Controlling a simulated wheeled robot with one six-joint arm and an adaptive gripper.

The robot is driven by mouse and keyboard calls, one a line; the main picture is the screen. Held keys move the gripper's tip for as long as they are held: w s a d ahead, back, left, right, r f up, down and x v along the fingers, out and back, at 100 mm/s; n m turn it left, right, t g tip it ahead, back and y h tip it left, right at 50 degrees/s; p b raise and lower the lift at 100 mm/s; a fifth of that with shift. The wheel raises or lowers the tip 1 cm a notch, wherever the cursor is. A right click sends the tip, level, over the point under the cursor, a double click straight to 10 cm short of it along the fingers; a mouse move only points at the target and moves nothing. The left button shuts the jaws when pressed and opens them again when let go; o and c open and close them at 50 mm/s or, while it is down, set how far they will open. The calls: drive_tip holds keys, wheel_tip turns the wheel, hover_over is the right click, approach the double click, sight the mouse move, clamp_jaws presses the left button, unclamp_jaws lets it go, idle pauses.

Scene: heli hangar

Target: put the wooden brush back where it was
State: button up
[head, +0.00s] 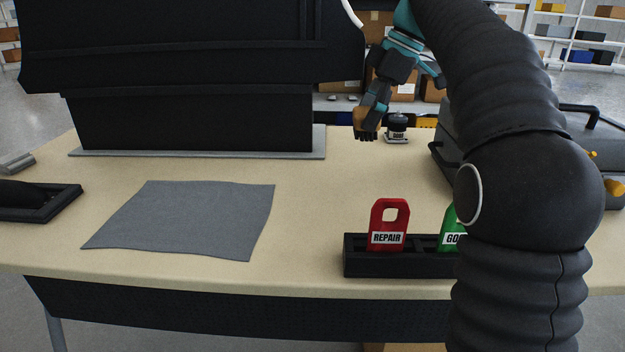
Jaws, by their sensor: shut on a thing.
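My gripper (372,106) is at the back of the table, right of the large black structure. It points down and is shut on the wooden brush (364,117), a small brown block with a dark underside. The brush is partly hidden by the gripper's fingers. It is close to the tabletop, but I cannot tell whether it touches it. A small black part with a white label (397,128) stands on a light base just right of the brush.
A grey mat (185,220) lies on the table (310,200). A black rack (400,264) holds a red REPAIR tag (388,224) and a green tag (449,230). A black tray (65,203) is at left, a grey case (590,150) at right. My arm hides the right front.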

drive_tip(key=a+f, duration=0.2)
drive_tip(key=a, duration=0.1)
drive_tip(key=a+f+b, duration=0.1)
drive_tip(key=a+f, duration=0.1)
drive_tip(key=a, duration=0.1)
drive_tip(key=a+f+b, duration=0.1)
drive_tip(key=a+f, duration=0.1)
drive_tip(key=a, duration=0.2)
drive_tip(key=shift+s, duration=0.25)
drive_tip(key=shift+a+f+b, duration=0.1)
drive_tip(key=shift+f+b, duration=0.85)
drive_tip(key=shift+f, duration=1.05)
drive_tip(key=shift+f, duration=0.2)
drive_tip(key=o, duration=1)
drive_tip(key=shift+c, duration=0.2)
drive_tip(key=shift+r, duration=0.1)
drive_tip(key=p+v, duration=0.4)
drive_tip(key=v, duration=0.8)
drive_tip(key=shift+r, duration=0.15)
